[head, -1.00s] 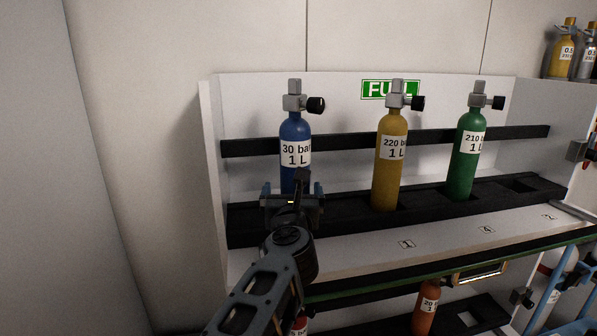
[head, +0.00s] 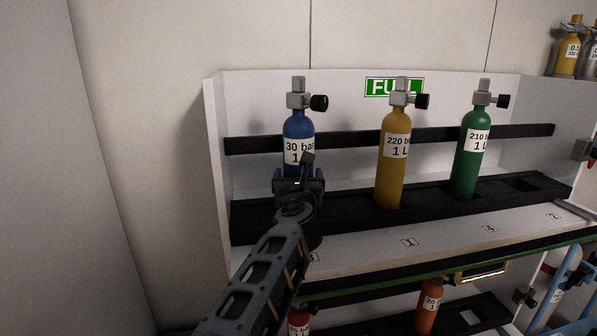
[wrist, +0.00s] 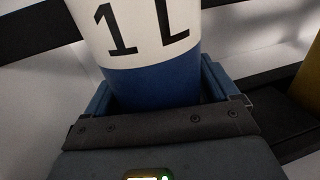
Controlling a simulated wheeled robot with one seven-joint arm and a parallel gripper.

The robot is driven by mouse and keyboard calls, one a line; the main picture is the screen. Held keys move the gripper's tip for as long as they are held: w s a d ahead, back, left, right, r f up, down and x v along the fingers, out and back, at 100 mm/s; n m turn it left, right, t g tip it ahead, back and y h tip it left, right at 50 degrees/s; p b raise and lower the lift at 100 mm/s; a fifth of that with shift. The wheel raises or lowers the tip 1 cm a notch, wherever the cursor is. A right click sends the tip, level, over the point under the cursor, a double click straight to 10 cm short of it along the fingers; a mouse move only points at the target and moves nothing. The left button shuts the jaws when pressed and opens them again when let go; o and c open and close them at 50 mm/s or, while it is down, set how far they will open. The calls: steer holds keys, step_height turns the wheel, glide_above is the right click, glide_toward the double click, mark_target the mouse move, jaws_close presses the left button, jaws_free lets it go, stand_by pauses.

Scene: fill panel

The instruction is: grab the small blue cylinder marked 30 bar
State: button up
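The small blue cylinder (head: 298,128), labelled 30 bar and 1 L, stands upright at the left end of the rack, with a grey valve and black knob on top. My gripper (head: 299,174) is in front of its lower body, hiding its base in the head view. In the wrist view, the blue lower body (wrist: 155,84) lies between my gripper's (wrist: 158,90) two blue fingers, one on each side. The fingers are apart, with narrow dark gaps beside the cylinder; no firm contact shows.
A yellow cylinder (head: 393,165) marked 220 bar and a green cylinder (head: 466,160) stand to the right in the black-slotted rack (head: 430,190). The rack's white left side wall (head: 213,170) is close to the blue cylinder. Red and orange (head: 428,305) cylinders sit on a lower shelf.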

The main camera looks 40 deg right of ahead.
jaws_close()
steer(key=shift+r, duration=0.2)
stand_by(0.6)
